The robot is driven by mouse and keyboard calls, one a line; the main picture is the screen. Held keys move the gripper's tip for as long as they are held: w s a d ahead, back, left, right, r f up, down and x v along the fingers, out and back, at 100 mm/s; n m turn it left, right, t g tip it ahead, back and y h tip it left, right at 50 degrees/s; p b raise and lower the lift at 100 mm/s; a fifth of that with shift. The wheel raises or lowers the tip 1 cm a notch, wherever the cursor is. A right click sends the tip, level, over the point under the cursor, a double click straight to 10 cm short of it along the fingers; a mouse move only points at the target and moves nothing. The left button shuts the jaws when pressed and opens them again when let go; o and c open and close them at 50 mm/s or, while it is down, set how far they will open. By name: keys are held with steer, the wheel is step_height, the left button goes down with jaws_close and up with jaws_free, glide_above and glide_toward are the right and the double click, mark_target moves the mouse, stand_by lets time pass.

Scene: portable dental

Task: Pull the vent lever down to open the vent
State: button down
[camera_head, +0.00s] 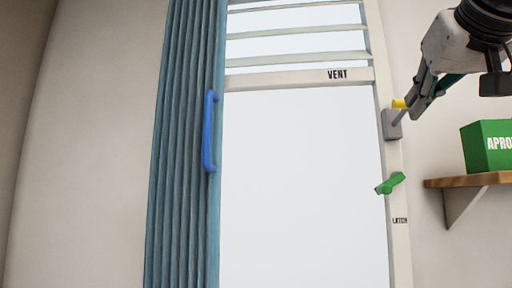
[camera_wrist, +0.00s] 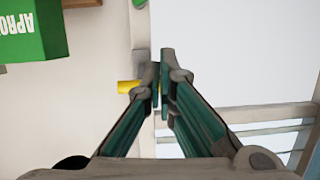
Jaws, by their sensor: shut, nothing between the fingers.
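The vent lever has a grey base (camera_head: 391,125) on the right side of the window frame and a yellow grip (camera_head: 400,103) at its end. The yellow grip also shows in the wrist view (camera_wrist: 127,87), beside and partly behind my fingers. My gripper (camera_head: 412,107) is shut and empty, with its fingertips right beside the yellow grip; I cannot tell whether they touch. The wrist view shows the fingertips (camera_wrist: 160,78) together. The vent (camera_head: 295,45), a set of pale slats above a bar marked VENT, is at the top of the window.
A green latch handle (camera_head: 390,184) sits below the lever on the same frame. A green box (camera_head: 488,146) stands on a wooden shelf (camera_head: 470,181) at the right. A blue curtain (camera_head: 185,150) with a blue handle (camera_head: 209,131) hangs at the window's left.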

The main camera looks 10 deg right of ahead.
steer(key=s+d+r+t+h+p, duration=0.1)
steer(key=s+r+p, duration=0.15)
steer(key=r, duration=0.35)
steer(key=s+d+r+t+h+p, duration=0.1)
steer(key=s+r, duration=0.2)
steer(key=r, duration=0.3)
steer(key=p, duration=0.1)
glide_above(401, 115)
steer(key=s, duration=0.6)
steer(key=f, duration=0.5)
steer(key=shift+w+a+f, duration=0.15)
steer(key=shift+a, duration=0.2)
steer(key=shift+f, duration=0.15)
steer(key=shift+f+b, duration=0.15)
steer(key=shift+b, duration=0.75)
